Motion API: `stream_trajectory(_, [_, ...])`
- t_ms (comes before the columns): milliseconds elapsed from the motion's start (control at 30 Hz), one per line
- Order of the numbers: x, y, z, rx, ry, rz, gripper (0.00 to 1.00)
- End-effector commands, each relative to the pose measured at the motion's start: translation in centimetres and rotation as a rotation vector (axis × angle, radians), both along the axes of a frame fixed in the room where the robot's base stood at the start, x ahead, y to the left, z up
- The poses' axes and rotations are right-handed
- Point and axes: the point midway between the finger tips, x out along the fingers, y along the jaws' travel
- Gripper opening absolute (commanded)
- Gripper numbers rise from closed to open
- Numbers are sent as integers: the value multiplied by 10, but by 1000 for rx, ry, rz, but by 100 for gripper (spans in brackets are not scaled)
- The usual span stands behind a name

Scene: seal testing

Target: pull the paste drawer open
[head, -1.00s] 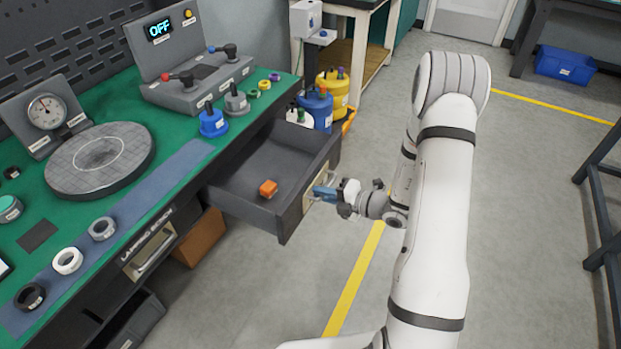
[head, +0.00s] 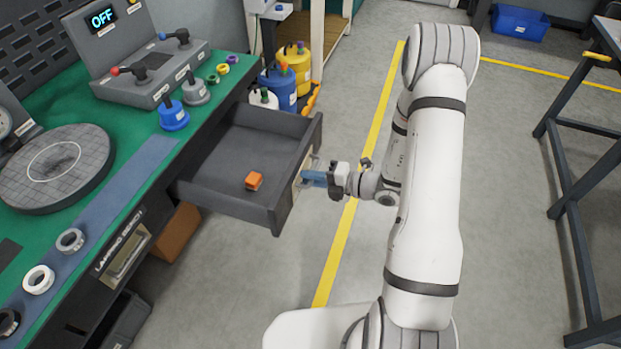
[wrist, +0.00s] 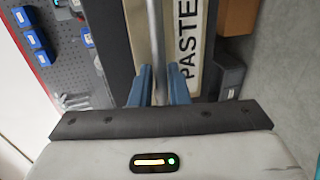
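The paste drawer (head: 235,206) juts well out from the bench's front, with its dark tray exposed. My gripper (head: 311,178) is at the drawer's front, on the handle. In the wrist view, the blue fingers of my gripper (wrist: 161,80) lie on either side of the grey handle bar (wrist: 154,30) and look closed on it. The exact finger contact is partly hidden.
The green-topped bench (head: 118,190) carries a control box, a round plate and several rings. Blue and yellow containers (head: 292,68) stand on the floor behind the drawer. A dark-legged table (head: 565,180) stands at the right.

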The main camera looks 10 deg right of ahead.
Motion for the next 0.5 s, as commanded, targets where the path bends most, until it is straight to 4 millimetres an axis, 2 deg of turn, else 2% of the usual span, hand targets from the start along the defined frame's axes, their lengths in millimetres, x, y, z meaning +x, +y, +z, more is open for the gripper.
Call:
stream_trajectory(133, [-2, 0, 0, 0, 3, 3, 15])
stream_trajectory(233, [-5, -7, 2, 0, 4, 2, 15])
stream_trajectory(500, [-22, -46, 11, 0, 2, -1, 15])
